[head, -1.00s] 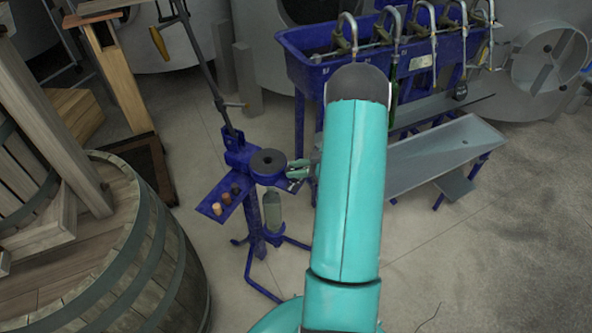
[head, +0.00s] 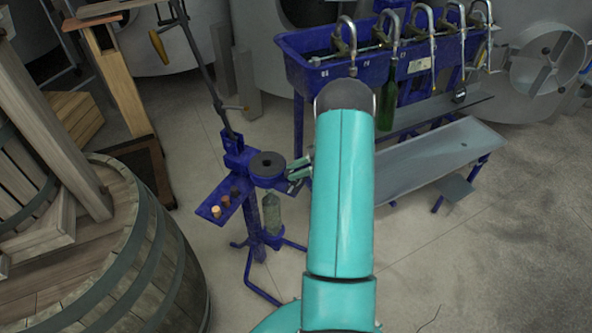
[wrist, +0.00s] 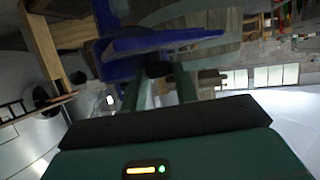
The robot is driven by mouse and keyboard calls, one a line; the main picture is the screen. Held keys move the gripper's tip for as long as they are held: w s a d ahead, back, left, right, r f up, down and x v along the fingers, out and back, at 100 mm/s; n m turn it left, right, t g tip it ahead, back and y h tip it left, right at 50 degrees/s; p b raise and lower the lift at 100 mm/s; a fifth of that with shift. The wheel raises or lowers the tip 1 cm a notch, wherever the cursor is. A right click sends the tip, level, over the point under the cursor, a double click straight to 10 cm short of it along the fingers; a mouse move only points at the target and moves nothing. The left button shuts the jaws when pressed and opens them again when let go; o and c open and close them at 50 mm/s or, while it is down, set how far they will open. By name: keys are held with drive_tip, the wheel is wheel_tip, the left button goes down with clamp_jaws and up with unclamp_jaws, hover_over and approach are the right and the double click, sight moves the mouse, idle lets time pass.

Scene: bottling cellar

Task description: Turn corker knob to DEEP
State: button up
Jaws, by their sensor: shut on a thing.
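The blue floor corker (head: 235,160) stands left of my arm in the head view, with a round dark disc (head: 267,163) on its head and a long lever rising behind. My gripper (head: 297,170) reaches the right side of the corker head. In the wrist view its two green fingers (wrist: 160,76) are closed on a small dark knob (wrist: 158,69) beside the corker's blue plate (wrist: 165,41). In the head view the knob is hidden by the fingers. No DEEP mark or pointer is readable.
A blue filling trough with several spouts (head: 305,70) stands behind my arm, with a green bottle (head: 387,108) under it. A wooden barrel (head: 150,235) is at lower left. A small shelf with corks (head: 205,212) juts from the corker. Floor at right is open.

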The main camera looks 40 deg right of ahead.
drive_tip(key=o, duration=1)
drive_tip(key=shift+c, duration=0.2)
drive_tip(key=shift+s+d, duration=0.1)
drive_tip(key=v, duration=1.3)
drive_tip(key=shift+d+r, duration=0.2)
drive_tip(key=shift+d, duration=0.05)
drive_tip(key=shift+s, duration=0.1)
